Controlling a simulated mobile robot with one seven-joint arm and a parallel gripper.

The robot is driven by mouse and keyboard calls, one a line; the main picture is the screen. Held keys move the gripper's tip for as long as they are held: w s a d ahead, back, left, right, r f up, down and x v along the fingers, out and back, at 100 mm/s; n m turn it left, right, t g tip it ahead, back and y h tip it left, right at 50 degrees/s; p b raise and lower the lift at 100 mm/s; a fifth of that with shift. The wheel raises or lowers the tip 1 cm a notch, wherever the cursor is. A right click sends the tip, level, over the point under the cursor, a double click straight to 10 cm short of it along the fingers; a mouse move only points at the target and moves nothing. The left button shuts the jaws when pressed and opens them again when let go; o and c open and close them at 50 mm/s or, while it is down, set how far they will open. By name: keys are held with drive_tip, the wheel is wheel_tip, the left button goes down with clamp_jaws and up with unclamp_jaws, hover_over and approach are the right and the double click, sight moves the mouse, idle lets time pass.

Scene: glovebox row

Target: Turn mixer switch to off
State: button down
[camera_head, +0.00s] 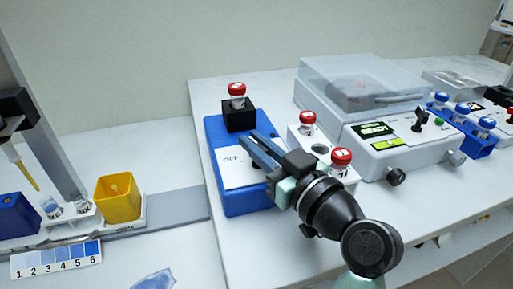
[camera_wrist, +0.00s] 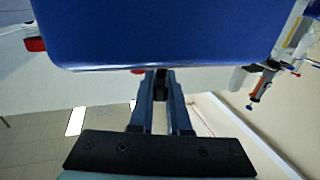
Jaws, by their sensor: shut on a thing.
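The mixer (camera_head: 245,200) is a blue box with a black holder (camera_head: 238,118) on top, carrying a red-capped vial (camera_head: 237,91). A white label plate (camera_head: 235,180) on its top face shows "OFF" at its left; the rest is covered by my gripper. My gripper (camera_head: 247,139) reaches over the plate from the lower right. In the wrist view my gripper (camera_wrist: 161,77) has its fingers close together with a small dark piece, apparently the mixer switch (camera_wrist: 160,86), between them. The blue mixer body fills the top of that view. The switch's pointing direction is hidden.
A white rack with red-capped vials (camera_head: 341,158) stands close right of the mixer, beside my wrist. Behind it is a clear-lidded machine (camera_head: 365,85) reading "READY". A blue vial rack (camera_head: 480,143) is at far right. A yellow cup (camera_head: 118,198) stands at left.

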idle(0.3)
drive_tip(key=c, duration=0.9)
unclamp_jaws()
drive_tip(key=v, duration=1.3)
